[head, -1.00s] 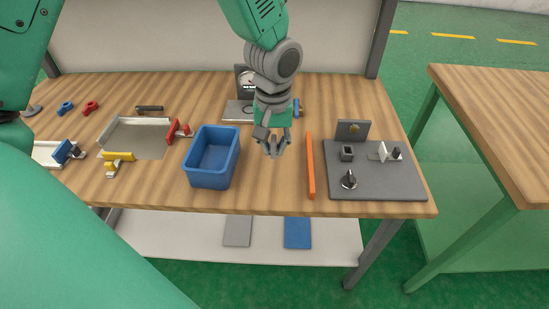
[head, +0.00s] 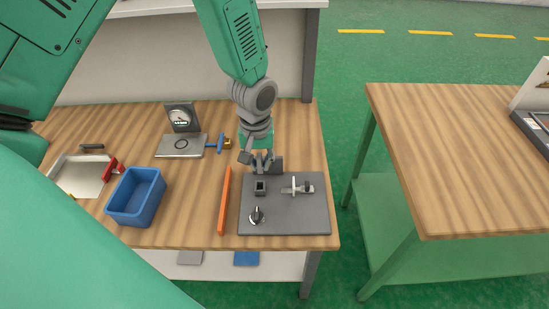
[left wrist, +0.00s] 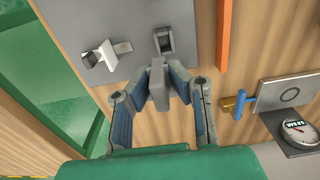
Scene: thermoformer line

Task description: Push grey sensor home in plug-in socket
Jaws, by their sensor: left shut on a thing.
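My left gripper (head: 262,168) is shut on a small grey block, which I take to be the grey sensor. The block shows between the fingertips in the left wrist view (left wrist: 158,84); in the head view the fingers mostly hide it. A dark square socket (head: 260,187) stands on the grey panel (head: 300,218), just in front of the fingertips. The socket also shows in the left wrist view (left wrist: 163,41), beyond the held block. The block looks apart from it, but the height between them is unclear. My right gripper is not in view.
On the panel are a white clip-like fitting (head: 297,187), a black knob (head: 257,216) and an upright plate partly behind the gripper. An orange bar (head: 224,202) lies left of the panel. Further left are a blue bin (head: 136,197) and a gauge stand (head: 181,118).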

